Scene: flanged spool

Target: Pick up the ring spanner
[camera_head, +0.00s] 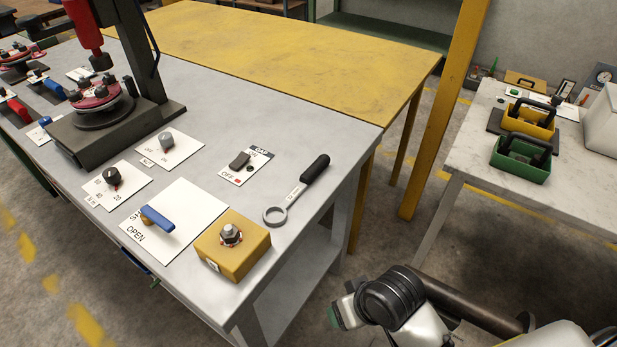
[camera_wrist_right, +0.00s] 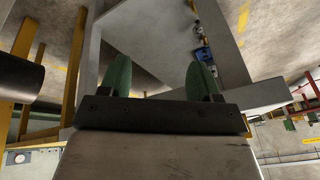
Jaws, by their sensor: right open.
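The ring spanner (camera_head: 292,197) lies flat on the grey table (camera_head: 325,134), near its right edge. It has a black handle pointing up and right in the head view, and its silver ring end is toward the front. My right gripper (camera_head: 335,317) is beyond the table's right edge, well short of the spanner and apart from it. In the right wrist view my right gripper (camera_wrist_right: 161,78) shows two green fingers spread apart with nothing between them. The spanner cannot be made out in that view. My left gripper is not in view.
A yellow block with a bolt (camera_head: 232,247) stands just left of the spanner's ring. A switch panel (camera_head: 246,166) and a blue-handled valve plate (camera_head: 172,222) are farther left. A yellow post (camera_head: 444,110) rises behind. A side table (camera_head: 482,150) holds green and yellow caddies.

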